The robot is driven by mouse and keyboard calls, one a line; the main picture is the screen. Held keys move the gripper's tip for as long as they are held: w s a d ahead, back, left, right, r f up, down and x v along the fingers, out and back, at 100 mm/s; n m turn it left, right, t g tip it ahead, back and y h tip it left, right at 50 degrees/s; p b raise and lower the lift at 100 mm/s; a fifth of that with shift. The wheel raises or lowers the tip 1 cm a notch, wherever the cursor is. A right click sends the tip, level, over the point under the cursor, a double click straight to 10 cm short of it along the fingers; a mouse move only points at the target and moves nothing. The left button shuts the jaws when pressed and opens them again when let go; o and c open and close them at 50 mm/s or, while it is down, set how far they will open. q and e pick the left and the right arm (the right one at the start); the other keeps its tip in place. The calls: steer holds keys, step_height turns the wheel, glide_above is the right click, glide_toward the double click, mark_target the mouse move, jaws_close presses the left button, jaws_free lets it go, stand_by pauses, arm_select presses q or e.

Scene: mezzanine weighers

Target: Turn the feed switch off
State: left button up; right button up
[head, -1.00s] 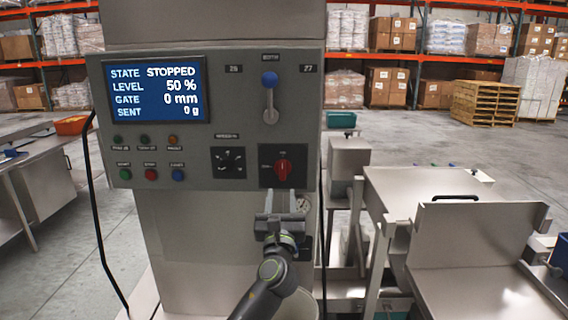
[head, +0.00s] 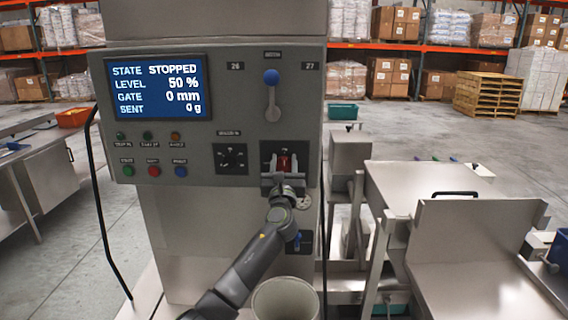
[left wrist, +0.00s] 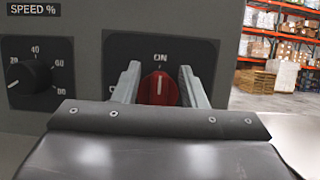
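The feed switch is a red rotary knob (head: 284,161) on a dark plate at the lower right of the grey control panel (head: 222,80). In the left wrist view the knob (left wrist: 158,91) stands upright, its white mark pointing up at the ON label (left wrist: 160,57). Another label left of the knob is mostly hidden by a finger. My left gripper (head: 283,164) is at the switch, its fingers (left wrist: 158,80) on either side of the knob. Narrow gaps show between the fingers and the knob, so it looks open around it. My right gripper is not in view.
A speed dial (left wrist: 30,75) sits left of the switch. A blue-tipped lever (head: 271,90) is above it, and push buttons (head: 153,171) are at lower left. The screen (head: 157,87) reads STOPPED, gate 0 mm. A pale round container (head: 285,300) stands below.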

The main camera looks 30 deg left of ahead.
arm_select(q)
jaws_close()
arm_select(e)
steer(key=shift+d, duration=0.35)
